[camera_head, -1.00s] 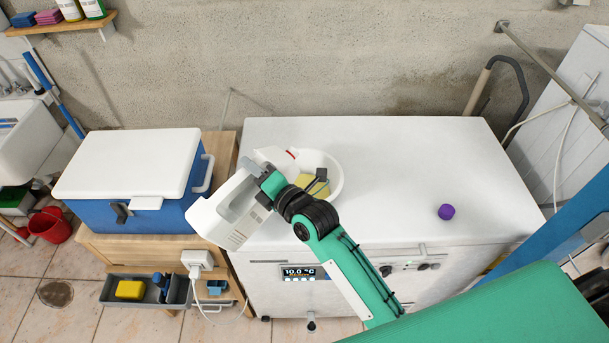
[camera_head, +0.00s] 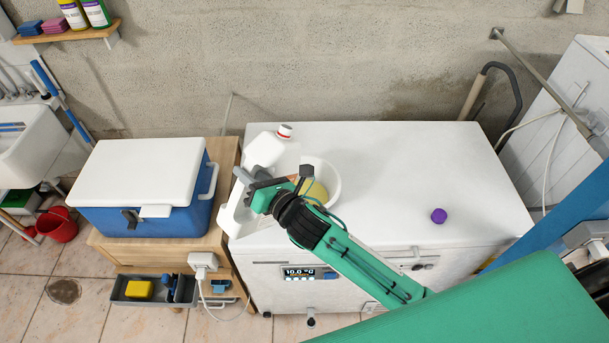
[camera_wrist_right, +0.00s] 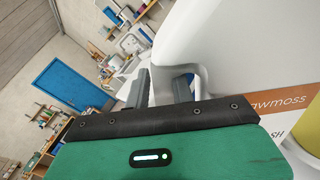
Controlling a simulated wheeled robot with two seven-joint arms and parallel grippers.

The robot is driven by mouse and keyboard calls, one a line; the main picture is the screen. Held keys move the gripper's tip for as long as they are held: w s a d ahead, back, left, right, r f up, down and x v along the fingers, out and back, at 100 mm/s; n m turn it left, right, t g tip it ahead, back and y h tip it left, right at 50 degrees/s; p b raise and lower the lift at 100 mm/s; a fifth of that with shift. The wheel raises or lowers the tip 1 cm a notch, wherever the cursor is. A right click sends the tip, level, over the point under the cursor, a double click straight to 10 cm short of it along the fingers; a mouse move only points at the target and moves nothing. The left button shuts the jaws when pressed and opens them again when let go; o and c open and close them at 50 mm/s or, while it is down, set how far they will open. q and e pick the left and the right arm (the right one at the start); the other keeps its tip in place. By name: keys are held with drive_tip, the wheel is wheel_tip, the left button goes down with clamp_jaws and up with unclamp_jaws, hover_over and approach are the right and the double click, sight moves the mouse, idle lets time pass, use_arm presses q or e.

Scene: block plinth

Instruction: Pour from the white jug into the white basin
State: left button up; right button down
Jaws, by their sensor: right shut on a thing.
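The white jug (camera_head: 264,150) has a red-ringed neck at its upper right and stands out left of and behind the basin. My right gripper (camera_head: 258,187) is shut on the jug, whose handle shows between the fingers in the wrist view. The wrist view also shows the jug's white body (camera_wrist_right: 240,50) with an orange label. The white basin (camera_head: 335,180) is just right of my gripper on the white chest top, with something yellow inside. My gripper and wrist hide part of the jug and the basin's near left side. My left gripper is not in view.
A purple ball-like object (camera_head: 439,216) lies on the white chest (camera_head: 400,160), right of the basin. A blue cooler with a white lid (camera_head: 140,172) stands on a wooden cabinet to the left. The chest's right half is mostly clear.

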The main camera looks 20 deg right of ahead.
drive_tip(key=r+p, duration=0.1)
drive_tip(key=r+n+p, duration=0.2)
drive_tip(key=shift+s+a+r, duration=0.15)
drive_tip(key=shift+a+r, duration=0.2)
drive_tip(key=shift+f+n, duration=0.5)
drive_tip(key=shift+f, duration=0.15)
drive_tip(key=shift+s+a+f+n+b, duration=0.1)
drive_tip(key=shift+f+n+b, duration=0.2)
drive_tip(key=shift+n, duration=0.2)
drive_tip(key=shift+f+n+b, duration=0.45)
drive_tip(key=shift+f+n, duration=0.55)
drive_tip(key=shift+f, duration=0.1)
drive_tip(key=shift+r+p, duration=0.8)
drive_tip(key=shift+p, duration=0.2)
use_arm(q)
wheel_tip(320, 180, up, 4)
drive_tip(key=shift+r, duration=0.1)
use_arm(e)
drive_tip(key=shift+f, duration=0.1)
